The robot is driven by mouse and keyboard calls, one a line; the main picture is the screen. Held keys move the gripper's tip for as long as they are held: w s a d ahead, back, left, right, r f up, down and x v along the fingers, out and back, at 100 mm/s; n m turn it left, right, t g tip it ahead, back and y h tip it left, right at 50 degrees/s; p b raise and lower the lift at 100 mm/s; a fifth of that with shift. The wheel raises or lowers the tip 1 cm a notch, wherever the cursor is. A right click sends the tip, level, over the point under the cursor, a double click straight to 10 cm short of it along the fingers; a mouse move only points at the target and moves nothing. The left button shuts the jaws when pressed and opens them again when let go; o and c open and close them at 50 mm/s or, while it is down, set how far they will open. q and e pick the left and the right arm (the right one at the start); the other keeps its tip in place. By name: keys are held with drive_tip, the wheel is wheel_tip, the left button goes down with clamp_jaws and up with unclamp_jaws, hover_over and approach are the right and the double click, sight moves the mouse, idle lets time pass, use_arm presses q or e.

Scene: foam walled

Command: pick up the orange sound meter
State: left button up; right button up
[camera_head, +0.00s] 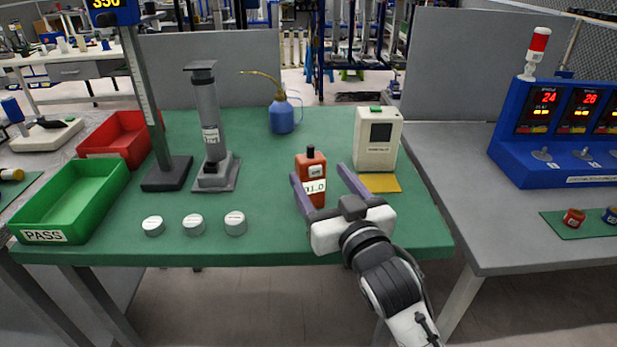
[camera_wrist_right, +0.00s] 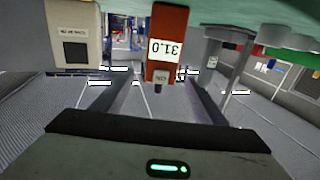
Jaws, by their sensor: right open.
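The orange sound meter (camera_head: 316,172) stands upright near the front of the green bench top, with a black tip on top and a white label. It also shows in the wrist view (camera_wrist_right: 167,22), hanging from the top of the picture, its label reading 31.0. My right gripper (camera_head: 318,171) is open, its two purple-grey fingers reaching toward the meter. In the head view one finger passes at the meter's left edge and the other is to its right with a gap. I cannot tell whether either touches it. My left gripper is out of view.
A blue oil can (camera_head: 282,118) stands behind. A grey column gauge (camera_head: 210,130) and several white discs (camera_head: 193,225) are to the left. Bench between is clear.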

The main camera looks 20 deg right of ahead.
sight(316, 170)
drive_tip(key=shift+w+a+r, duration=0.1)
drive_tip(key=shift+w, duration=1.45)
drive_tip(key=shift+w+r, duration=0.1)
drive_tip(key=shift+w, duration=1.4)
drive_tip(key=c, duration=1.3)
